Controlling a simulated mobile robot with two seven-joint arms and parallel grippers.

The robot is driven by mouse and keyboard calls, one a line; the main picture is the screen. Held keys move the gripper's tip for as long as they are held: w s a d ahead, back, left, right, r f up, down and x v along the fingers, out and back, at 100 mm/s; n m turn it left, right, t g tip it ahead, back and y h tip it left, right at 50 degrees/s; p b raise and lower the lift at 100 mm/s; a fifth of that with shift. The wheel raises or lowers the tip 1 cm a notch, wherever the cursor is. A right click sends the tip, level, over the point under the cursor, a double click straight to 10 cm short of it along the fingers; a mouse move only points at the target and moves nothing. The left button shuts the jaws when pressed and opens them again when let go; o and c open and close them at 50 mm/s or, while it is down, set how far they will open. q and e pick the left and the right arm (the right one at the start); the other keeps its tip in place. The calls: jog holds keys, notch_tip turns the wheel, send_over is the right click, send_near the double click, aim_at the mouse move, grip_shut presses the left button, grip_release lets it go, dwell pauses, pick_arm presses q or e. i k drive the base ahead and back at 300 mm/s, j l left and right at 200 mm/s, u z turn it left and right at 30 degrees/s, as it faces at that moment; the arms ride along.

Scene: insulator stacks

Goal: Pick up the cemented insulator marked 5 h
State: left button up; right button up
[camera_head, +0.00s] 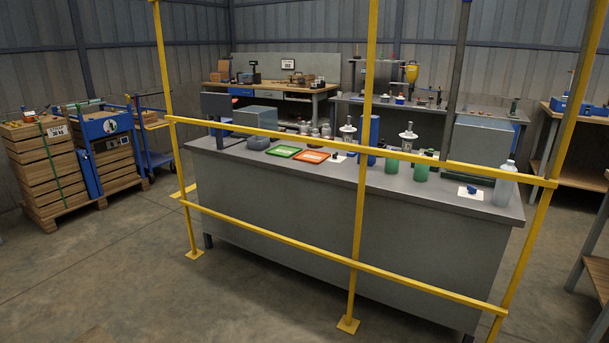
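No insulator with a readable "5 h" mark shows in the head view. Small white and grey pieces that may be insulators stand on the long grey bench (300,172): one (348,131) near the middle and one (408,138) further right. Several small grey pieces (315,130) stand together behind the trays. A green tray (283,151) and an orange tray (312,156) lie side by side on the bench. Any marks on these pieces are too small to read. Neither of my grippers is in view.
A yellow railing (300,271) stands between me and the bench. A green bottle (421,170), a pale bottle (504,186) and a blue item on white paper (470,190) are on the bench's right. Crate stacks (45,175) stand at left.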

aim_at(348, 129)
jog(key=i+u, duration=0.25)
jog(key=i, duration=1.15)
jog(key=i+z, duration=0.35)
jog(key=i+j+z, duration=0.1)
jog(key=i+z, duration=0.2)
jog(key=i, duration=0.2)
jog(key=i+j+z, duration=0.15)
jog(key=i+z, duration=0.2)
jog(key=i+j+z, duration=0.35)
jog(key=i, duration=0.1)
